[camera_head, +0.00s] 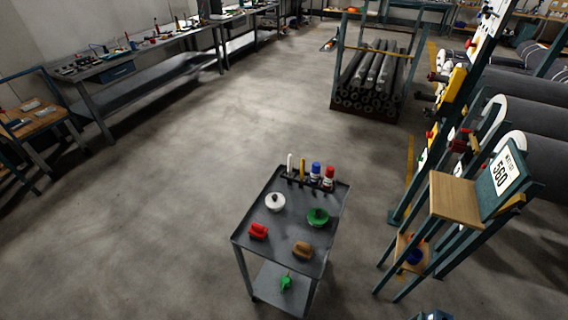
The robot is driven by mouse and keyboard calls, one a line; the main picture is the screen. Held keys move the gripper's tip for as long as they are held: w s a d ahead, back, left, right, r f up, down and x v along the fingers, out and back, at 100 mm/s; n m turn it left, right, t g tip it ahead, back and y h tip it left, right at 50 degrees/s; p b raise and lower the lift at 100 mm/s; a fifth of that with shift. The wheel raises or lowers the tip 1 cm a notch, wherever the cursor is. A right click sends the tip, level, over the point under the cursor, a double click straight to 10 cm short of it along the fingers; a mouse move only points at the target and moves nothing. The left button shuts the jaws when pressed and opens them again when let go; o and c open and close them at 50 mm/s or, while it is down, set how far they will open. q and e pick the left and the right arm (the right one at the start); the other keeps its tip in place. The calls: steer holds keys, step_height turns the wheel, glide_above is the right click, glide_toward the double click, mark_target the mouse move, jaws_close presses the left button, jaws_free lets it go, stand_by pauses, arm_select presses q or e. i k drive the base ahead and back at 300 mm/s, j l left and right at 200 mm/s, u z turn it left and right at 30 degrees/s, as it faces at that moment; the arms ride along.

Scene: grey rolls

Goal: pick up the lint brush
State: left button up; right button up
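A grey two-tier cart (289,232) stands in the lower middle of the head view. Either could be a brush; I cannot tell which, if any, is the lint brush. A white round item (275,202) and a green round item (318,216) sit behind them. A green item (286,283) lies on the lower shelf. Neither gripper can be made out in this view.
Upright bottles and sticks, including a blue-topped bottle (315,171) and a red bottle (328,177), line the cart's back edge. A teal-framed stand with a wooden board (457,197) is close on the right. Long workbenches (140,52) run along the left. Open floor (170,190) lies left of the cart.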

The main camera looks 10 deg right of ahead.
mark_target(301, 250)
steer(key=i+j+z, duration=0.1)
steer(key=j, duration=0.3)
steer(key=i+j+z, duration=0.1)
steer(key=j, duration=0.25)
steer(key=z, duration=1.45)
